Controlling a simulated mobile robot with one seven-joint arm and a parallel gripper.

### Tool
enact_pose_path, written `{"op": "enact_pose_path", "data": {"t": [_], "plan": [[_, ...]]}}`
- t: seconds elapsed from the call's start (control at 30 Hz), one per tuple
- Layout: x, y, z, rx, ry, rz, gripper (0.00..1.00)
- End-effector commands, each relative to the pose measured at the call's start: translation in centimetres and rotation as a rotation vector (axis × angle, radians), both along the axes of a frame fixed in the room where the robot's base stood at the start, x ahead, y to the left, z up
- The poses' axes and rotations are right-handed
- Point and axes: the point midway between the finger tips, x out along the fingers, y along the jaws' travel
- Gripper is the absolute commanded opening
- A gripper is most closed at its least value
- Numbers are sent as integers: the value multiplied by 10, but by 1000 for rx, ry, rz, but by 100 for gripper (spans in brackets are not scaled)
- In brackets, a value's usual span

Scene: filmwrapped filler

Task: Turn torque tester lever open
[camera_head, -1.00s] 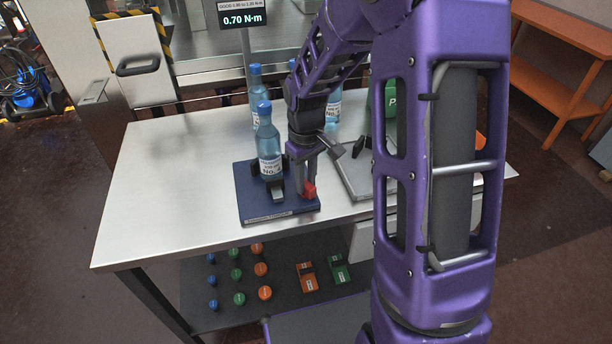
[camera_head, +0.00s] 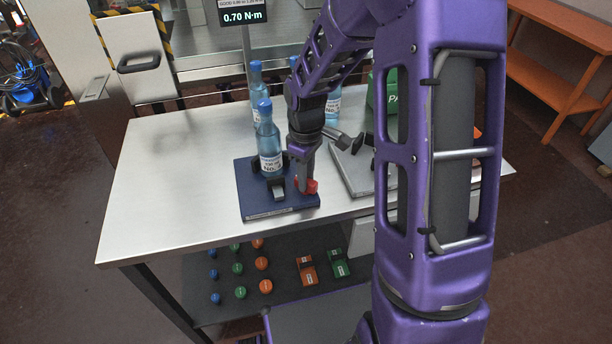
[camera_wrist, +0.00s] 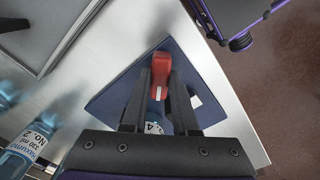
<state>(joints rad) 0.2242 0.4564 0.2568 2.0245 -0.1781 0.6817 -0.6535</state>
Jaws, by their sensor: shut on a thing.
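The torque tester is a dark blue base plate (camera_head: 260,205) on the metal table, also in the wrist view (camera_wrist: 104,101). A blue bottle (camera_head: 268,143) stands upright on it between black clamp blocks (camera_head: 277,188). The red lever (camera_head: 312,186) is at the base's right side. In the wrist view the red lever (camera_wrist: 160,70) lies between the fingertips. My gripper (camera_head: 306,188) points down beside the bottle and is shut on the red lever, also in the wrist view (camera_wrist: 160,84). My fingers hide part of the lever.
A display (camera_head: 242,12) reads 0.70 N·m. More bottles (camera_head: 256,92) stand behind the tester. A grey plate (camera_head: 352,178) with a black-ended handle lies to its right. The table's left side (camera_head: 165,190) is clear. Coloured caps (camera_head: 238,268) sit on the shelf below.

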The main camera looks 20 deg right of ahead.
Motion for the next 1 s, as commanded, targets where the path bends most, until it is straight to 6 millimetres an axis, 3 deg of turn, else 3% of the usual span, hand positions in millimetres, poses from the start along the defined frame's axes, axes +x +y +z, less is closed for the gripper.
{"op": "enact_pose_path", "data": {"t": [0.17,0.2,0.33,0.73,0.87,1.0], "plan": [[1,0,1,-1,-2,3,0],[1,0,1,-1,-2,3,35],[1,0,1,-1,-2,2,57],[1,0,8,-1,-2,0,57],[1,0,30,-2,-5,2,57],[1,0,64,-1,-7,1,57]]}}
